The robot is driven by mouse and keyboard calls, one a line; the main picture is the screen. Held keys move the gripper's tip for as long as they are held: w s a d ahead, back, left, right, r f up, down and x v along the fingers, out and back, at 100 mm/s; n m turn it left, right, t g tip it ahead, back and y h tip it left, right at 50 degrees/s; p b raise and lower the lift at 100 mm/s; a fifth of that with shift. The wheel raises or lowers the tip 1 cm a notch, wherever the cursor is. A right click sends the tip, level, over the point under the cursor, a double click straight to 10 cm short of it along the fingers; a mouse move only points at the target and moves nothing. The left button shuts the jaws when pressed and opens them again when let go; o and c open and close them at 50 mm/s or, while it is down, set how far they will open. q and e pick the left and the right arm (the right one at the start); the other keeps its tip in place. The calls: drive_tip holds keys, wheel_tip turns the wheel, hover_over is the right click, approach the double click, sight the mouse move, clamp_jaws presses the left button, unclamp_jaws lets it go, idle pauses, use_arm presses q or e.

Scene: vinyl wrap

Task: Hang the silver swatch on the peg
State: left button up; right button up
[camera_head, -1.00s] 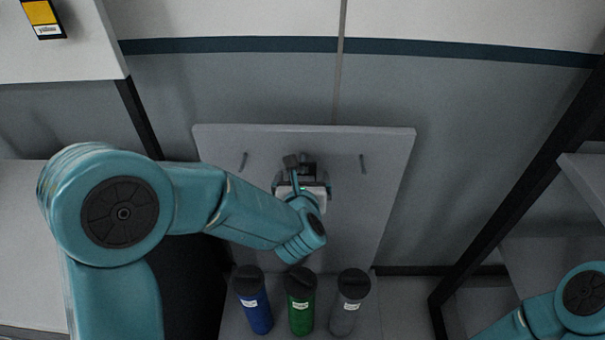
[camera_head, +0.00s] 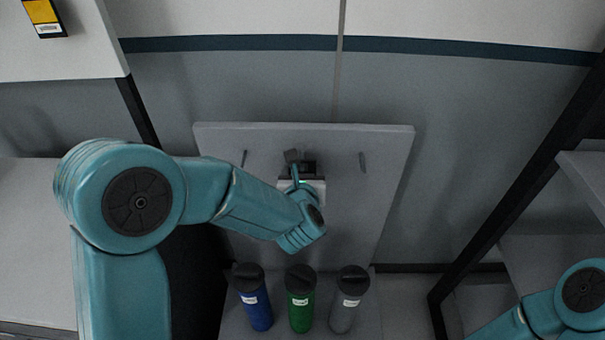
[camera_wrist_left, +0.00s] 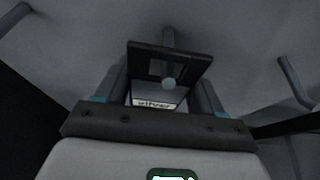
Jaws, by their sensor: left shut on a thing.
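The silver swatch shows in the left wrist view as a dark frame (camera_wrist_left: 142,63) with an opening and a white label reading "silver" (camera_wrist_left: 154,104). My left gripper (camera_wrist_left: 160,98) is shut on its label end. The middle peg (camera_wrist_left: 168,38) runs behind the frame's upper bar, and its round tip shows within the opening, so the peg appears to pass through. In the head view the dark swatch (camera_head: 309,167) is at the upper middle of the pegboard (camera_head: 377,180), partly hidden by my left gripper (camera_head: 302,180). My right gripper is out of view.
Side pegs stand left (camera_head: 244,159) and right (camera_head: 362,162) on the board. Blue (camera_head: 257,312), green (camera_head: 300,312) and grey (camera_head: 344,316) rolls stand below it. A yellow swatch (camera_head: 41,13) is at the upper left. A dark rack post (camera_head: 510,195) stands right.

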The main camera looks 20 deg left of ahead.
use_arm(q)
drive_tip(key=o, duration=1.1)
drive_tip(key=b+v, duration=0.1)
drive_tip(key=v, duration=1.5)
drive_tip(key=shift+s+b, duration=0.2)
drive_tip(key=shift+b, duration=0.15)
drive_tip(key=shift+s+d+f, duration=0.1)
